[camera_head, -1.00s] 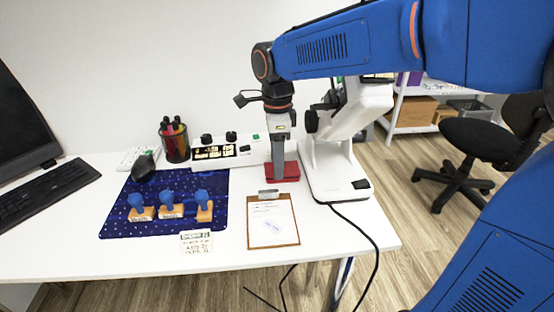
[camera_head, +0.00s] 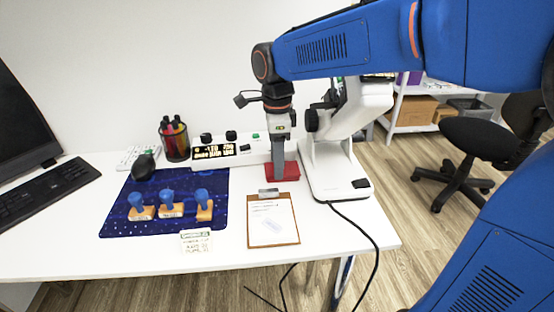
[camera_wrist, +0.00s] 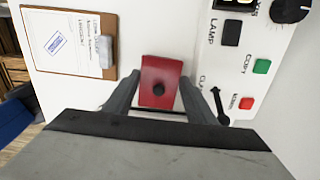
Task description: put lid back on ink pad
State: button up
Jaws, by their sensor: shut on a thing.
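A red lid (camera_wrist: 166,72) with a dark round knob sits between the two fingers of my gripper (camera_wrist: 160,92) in the wrist view. My gripper (camera_head: 279,174) is shut on it and points straight down at the back of the desk in the head view. There the red lid (camera_head: 291,171) shows around the fingertips, close to the desk, left of the white stand. I cannot tell the ink pad apart from the lid; it may be hidden beneath. Whether the lid touches anything below is also unclear.
A white stand machine (camera_head: 336,178) is close on the right, and a control panel (camera_head: 226,152) is behind. A clipboard (camera_head: 273,242) lies in front. Several blue-handled stamps (camera_head: 168,200) stand on a dark blue mat (camera_head: 120,222) at left. A pen cup (camera_head: 176,148) is behind the mat.

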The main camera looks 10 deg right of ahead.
jog(key=o, duration=1.2)
jog(key=shift+o, duration=0.2)
jog(key=shift+w+r, duration=0.1)
jog(key=shift+r, duration=1.15)
jog(key=shift+o, duration=1.1)
jog(key=shift+r, duration=2.25)
grip_shut()
